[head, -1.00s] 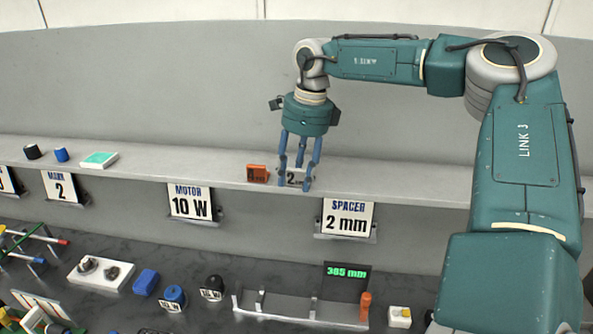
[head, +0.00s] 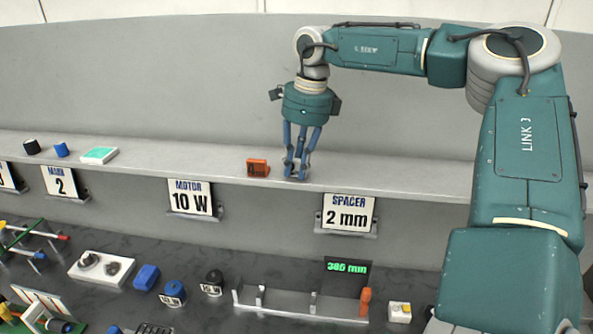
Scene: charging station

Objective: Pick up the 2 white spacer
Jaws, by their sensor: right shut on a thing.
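My right gripper (head: 296,175) is at the shelf, with its blue fingers closed together around the white spacer. The spacer is almost wholly hidden between the fingers, and its number does not show. The fingertips are at the level of the shelf surface; I cannot tell whether the spacer touches it. An orange spacer-like block (head: 257,167) stands just left of the gripper on the shelf. My left gripper is not in view.
The shelf (head: 400,177) is clear to the right. Signs reading SPACER 2 mm (head: 347,214) and MOTOR 10 W (head: 190,197) hang below it. A grey fixture (head: 300,303) with a green display (head: 347,267) and several small parts stand on the dark bench below.

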